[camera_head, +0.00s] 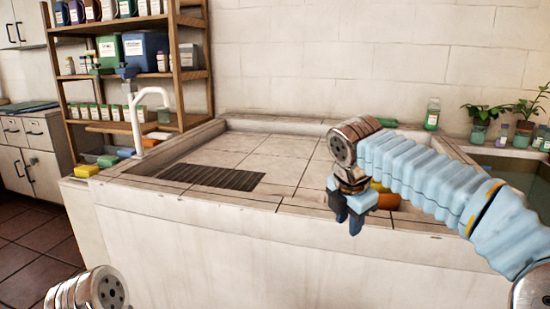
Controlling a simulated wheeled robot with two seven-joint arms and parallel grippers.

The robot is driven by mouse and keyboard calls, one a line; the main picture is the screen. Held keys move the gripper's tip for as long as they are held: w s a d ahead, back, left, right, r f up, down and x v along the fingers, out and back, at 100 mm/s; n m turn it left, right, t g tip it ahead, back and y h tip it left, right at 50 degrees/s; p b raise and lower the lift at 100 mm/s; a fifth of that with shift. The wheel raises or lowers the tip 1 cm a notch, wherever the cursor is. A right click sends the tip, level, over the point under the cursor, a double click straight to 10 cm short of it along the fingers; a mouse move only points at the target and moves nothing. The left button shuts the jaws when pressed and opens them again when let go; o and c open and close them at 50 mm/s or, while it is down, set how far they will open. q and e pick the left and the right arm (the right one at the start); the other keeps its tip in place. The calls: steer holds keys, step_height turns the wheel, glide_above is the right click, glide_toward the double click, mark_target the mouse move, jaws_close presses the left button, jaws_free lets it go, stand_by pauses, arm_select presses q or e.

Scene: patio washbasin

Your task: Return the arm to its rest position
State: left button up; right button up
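My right arm, in a light-blue ribbed sleeve, reaches in from the right over the washbasin. My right gripper (349,217) points down above the basin's front rim. Its two dark blue fingers look apart, with nothing visible between them. My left arm shows only as a metal joint at the bottom left corner; its gripper is out of the picture. An orange and yellow item (388,201) lies behind the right gripper, partly hidden by the arm. I cannot tell whether they touch.
The tiled washbasin (200,215) has a dark drain grate (212,178) and a white tap (140,115). A green bottle (432,114) and potted plants (480,122) stand at the back right. A wooden shelf (128,128) with containers stands left. A yellow sponge (86,171) lies on the left ledge.

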steer(key=s+a+f+m+g+y, duration=0.1)
steer(key=a+f+m, duration=0.15)
steer(key=f, duration=0.85)
steer(key=a+f+m+g+y, duration=0.1)
steer(key=a+f+m+y, duration=0.15)
steer(key=f, duration=0.85)
steer(key=s+a+f+m+g+y, duration=0.1)
steer(key=a+f+m, duration=0.15)
steer(key=f, duration=0.75)
steer(key=s+d+f+m+y, duration=0.1)
steer(key=s+d+f+m, duration=0.1)
steer(key=s+f+m, duration=1.6)
steer(key=s+f, duration=0.2)
steer(key=s, duration=0.2)
steer(key=shift+d, duration=0.3)
